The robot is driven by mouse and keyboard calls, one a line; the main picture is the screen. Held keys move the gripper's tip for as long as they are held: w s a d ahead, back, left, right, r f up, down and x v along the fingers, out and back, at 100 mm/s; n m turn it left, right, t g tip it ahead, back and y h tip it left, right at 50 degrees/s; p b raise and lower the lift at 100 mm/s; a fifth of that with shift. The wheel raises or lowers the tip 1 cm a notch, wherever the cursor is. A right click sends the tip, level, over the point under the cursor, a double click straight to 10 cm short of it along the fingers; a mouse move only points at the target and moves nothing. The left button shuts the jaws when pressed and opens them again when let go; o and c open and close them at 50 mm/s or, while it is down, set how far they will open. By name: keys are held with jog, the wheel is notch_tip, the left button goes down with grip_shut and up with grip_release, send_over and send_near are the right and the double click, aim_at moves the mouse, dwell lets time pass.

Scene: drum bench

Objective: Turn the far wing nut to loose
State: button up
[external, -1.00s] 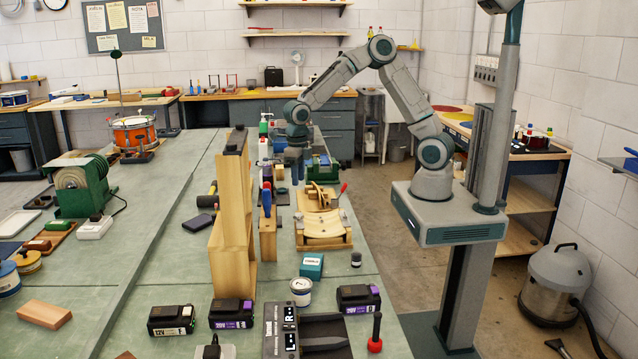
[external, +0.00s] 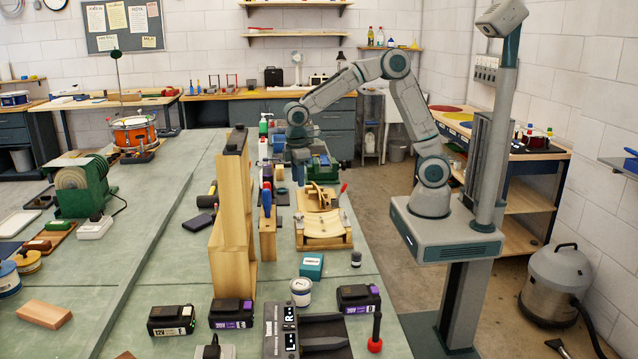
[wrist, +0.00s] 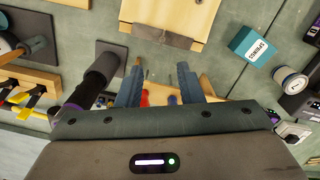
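My gripper (external: 300,176) is over the bench's right side, beside the far end of a wooden fixture (external: 324,230) with a curved top piece. In the wrist view my gripper's (wrist: 160,68) two fingers are apart, with nothing clasped between them. Beyond the fingertips lies a pale wooden board (wrist: 170,12) with a grey band across its near edge. A small red part (wrist: 145,98) shows low between the fingers, partly hidden by my gripper's body. I cannot make out either wing nut clearly in either view.
A tall wooden stand (external: 232,215) rises left of the fixture. A teal box (external: 311,265) and a can (external: 301,292) stand in front of it. Several battery packs line the near edge. The bench's left middle is open.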

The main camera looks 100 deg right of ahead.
jog(key=m+b, duration=0.1)
jog(key=m, duration=0.6)
jog(key=p, duration=0.2)
send_near(299, 218)
notch_tip(299, 218, down, 8)
jog(key=shift+d+r, duration=0.15)
jog(key=shift+d, duration=0.05)
jog(key=shift+b, duration=0.3)
jog(key=shift+c, duration=0.3)
grip_shut()
